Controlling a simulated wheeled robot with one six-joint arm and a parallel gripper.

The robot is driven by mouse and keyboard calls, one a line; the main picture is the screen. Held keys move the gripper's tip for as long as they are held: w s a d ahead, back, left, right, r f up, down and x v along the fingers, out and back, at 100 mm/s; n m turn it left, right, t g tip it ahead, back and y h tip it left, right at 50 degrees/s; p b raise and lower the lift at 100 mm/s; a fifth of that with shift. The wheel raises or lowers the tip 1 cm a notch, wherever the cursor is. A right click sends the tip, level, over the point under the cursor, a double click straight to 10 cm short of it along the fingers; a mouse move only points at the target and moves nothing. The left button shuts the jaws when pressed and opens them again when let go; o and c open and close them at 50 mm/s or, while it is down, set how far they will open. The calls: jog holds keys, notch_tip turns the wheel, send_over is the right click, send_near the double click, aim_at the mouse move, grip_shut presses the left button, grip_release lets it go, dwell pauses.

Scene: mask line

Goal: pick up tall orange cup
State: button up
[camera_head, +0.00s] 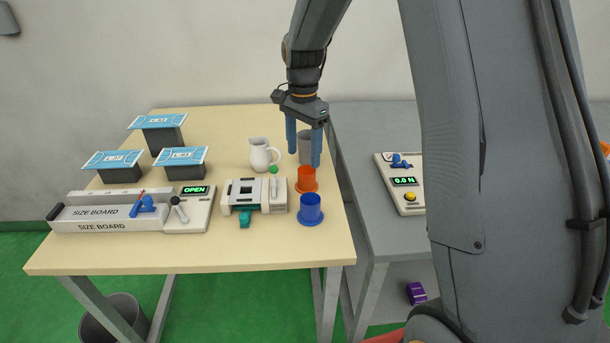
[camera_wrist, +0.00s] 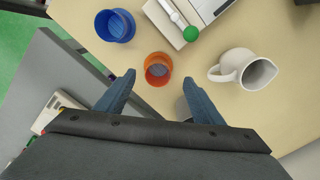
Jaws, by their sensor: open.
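The orange cup (camera_head: 306,180) stands upright on the wooden table near its right edge, between a blue cup (camera_head: 311,210) in front and a grey cup (camera_head: 305,148) behind. In the wrist view the orange cup (camera_wrist: 158,69) shows its open top, just beyond the fingertips and between their lines. My gripper (camera_head: 304,160) is open and empty, pointing down above the cups; its fingers cover part of the grey cup. In the wrist view my gripper (camera_wrist: 158,78) has its two blue fingers spread apart. The gap between the fingertips and the orange cup is hard to judge.
A white pitcher (camera_head: 262,154) stands left of the grey cup. A white device (camera_head: 252,195) with a green ball sits left of the orange cup. The size board (camera_head: 105,218) and blue-topped stands (camera_head: 181,162) are further left. A grey table (camera_head: 375,225) adjoins on the right.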

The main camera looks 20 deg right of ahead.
aim_at(307, 171)
jog(key=f, duration=0.1)
jog(key=f+p, duration=0.1)
jog(key=f, duration=0.1)
jog(key=shift+d, duration=0.4)
jog(key=f, duration=0.1)
jog(key=f+p, duration=0.1)
jog(key=f, duration=0.1)
jog(key=shift+w+d+f, duration=0.1)
jog(key=shift+d+f, duration=0.05)
jog(key=shift+d, duration=0.1)
jog(key=shift+f, duration=0.6)
jog(key=shift+a, duration=0.1)
jog(key=c, duration=1.1)
